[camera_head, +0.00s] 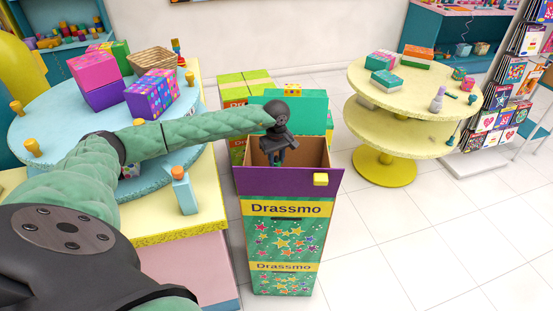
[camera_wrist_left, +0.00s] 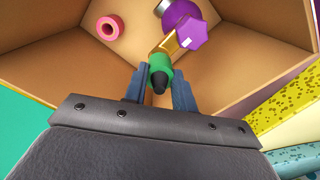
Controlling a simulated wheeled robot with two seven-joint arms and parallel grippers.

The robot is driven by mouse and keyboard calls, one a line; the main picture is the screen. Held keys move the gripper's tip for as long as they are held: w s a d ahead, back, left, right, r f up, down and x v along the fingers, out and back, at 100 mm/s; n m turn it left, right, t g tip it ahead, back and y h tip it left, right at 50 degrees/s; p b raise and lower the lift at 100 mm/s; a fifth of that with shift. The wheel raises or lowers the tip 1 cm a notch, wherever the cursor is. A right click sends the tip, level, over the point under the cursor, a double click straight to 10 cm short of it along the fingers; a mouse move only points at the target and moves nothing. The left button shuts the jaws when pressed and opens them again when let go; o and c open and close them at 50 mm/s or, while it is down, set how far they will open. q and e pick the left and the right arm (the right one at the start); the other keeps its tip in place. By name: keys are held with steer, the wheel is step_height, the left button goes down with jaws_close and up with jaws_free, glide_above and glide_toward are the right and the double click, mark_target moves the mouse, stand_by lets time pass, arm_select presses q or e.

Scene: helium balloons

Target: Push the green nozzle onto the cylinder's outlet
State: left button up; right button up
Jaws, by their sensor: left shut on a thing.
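In the left wrist view, a green nozzle (camera_wrist_left: 160,66) with a dark tip sits between the fingers of my left gripper (camera_wrist_left: 158,85), which is shut on it. The tip points back toward my gripper. A gold outlet (camera_wrist_left: 169,46) meets the nozzle's far end in the picture; I cannot tell whether it is pushed on. Beside the outlet is a purple star-shaped knob (camera_wrist_left: 193,35), with the rounded purple cylinder (camera_wrist_left: 178,13) behind it. In the head view my left gripper (camera_head: 277,157) reaches down into the open box; the nozzle and cylinder are hidden there. My right gripper is not in view.
The tall Drassmo box (camera_head: 286,250) has cardboard walls around my gripper and a yellow block on its purple rim. A pink ring (camera_wrist_left: 110,28) lies inside. A blue round table (camera_head: 40,125) with gift boxes stands left, a yellow tiered table (camera_head: 415,110) right.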

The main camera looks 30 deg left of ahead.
arm_select(q)
steer(key=shift+f+b, duration=1)
steer(key=shift+f, duration=0.1)
steer(key=o, duration=1.1)
steer(key=shift+r, duration=0.15)
steer(key=shift+r+p, duration=0.75)
steer(key=shift+r, duration=3.1)
